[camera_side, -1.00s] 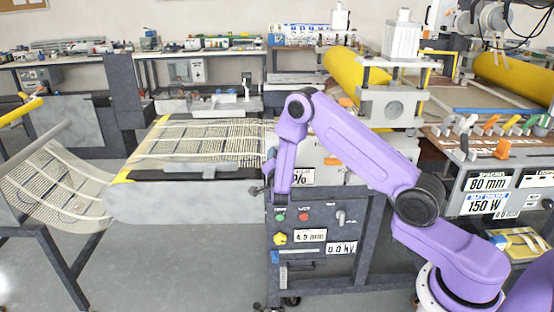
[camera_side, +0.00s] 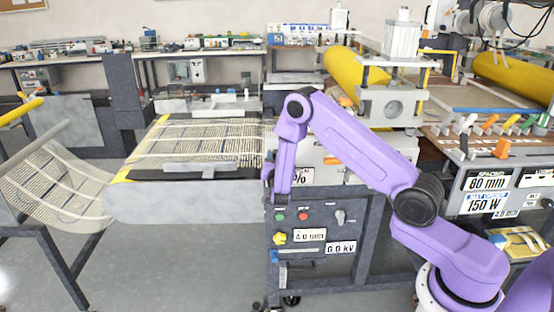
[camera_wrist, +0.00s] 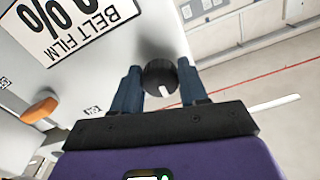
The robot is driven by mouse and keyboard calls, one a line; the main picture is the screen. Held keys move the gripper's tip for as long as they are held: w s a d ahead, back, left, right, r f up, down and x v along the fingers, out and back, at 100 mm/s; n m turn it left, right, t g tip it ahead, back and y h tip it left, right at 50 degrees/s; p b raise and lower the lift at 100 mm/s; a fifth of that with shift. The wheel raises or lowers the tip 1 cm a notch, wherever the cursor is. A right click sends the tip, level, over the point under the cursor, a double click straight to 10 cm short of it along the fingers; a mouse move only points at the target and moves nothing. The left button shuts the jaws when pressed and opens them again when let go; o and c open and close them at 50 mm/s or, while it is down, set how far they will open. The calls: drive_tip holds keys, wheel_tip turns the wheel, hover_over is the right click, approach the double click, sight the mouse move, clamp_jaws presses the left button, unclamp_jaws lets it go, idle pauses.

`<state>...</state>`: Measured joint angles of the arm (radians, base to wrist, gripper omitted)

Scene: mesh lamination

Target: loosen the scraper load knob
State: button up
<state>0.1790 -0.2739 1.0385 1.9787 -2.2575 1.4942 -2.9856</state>
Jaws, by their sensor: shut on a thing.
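A round black knob (camera_wrist: 160,78) with a white pointer mark is in the wrist view, on the edge of a pale machine housing. The two dark blue fingers of my gripper (camera_wrist: 160,88) are on either side of it, shut on it. In the side view my gripper (camera_side: 268,180) is at the left end of the machine housing, below the purple wrist. The knob itself is hidden there. A "BELT FILM" percent display (camera_wrist: 75,20) is next to the knob in the wrist view, its figure partly cut off.
An orange knob (camera_wrist: 40,108) is on the same housing. Below my gripper in the side view is a control panel (camera_side: 312,228) with buttons and readouts. The mesh-covered belt (camera_side: 200,140) lies to the left. Open floor (camera_side: 170,265) is below.

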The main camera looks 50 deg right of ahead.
drive_tip(key=shift+a+f, duration=0.15)
drive_tip(key=shift+a, duration=0.05)
drive_tip(key=o, duration=1)
drive_tip(key=shift+d, duration=0.1)
drive_tip(key=v, duration=1.7)
drive_tip(key=shift+s, duration=0.2)
